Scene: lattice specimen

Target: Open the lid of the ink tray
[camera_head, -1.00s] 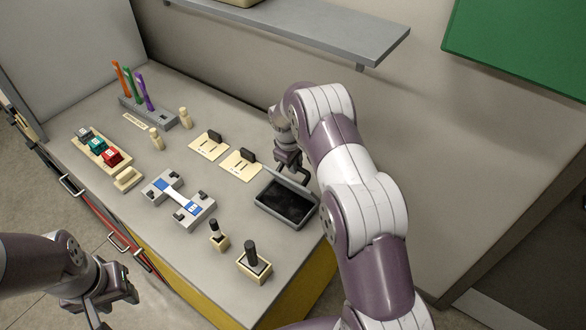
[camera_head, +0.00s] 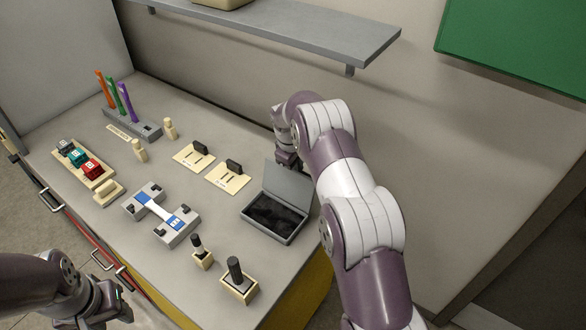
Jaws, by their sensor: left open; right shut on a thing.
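The ink tray (camera_head: 272,233) sits at the right end of the table, a grey box with a black inside. Its grey lid (camera_head: 288,187) is raised and stands tilted up along the tray's far side. My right gripper (camera_head: 287,163) is at the lid's upper edge, on its far side; it is shut, but its fingertips are largely hidden by the lid. My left gripper (camera_head: 125,312) is low at the left, in front of the table's near edge, apart from everything on the table.
Two stamps (camera_head: 238,282) (camera_head: 202,255) stand near the tray. Cream plates with dark blocks (camera_head: 228,178), a grey block set (camera_head: 162,213), a rack with coloured pens (camera_head: 132,122) and a coloured-block tray (camera_head: 85,165) fill the table. A shelf (camera_head: 285,32) hangs above.

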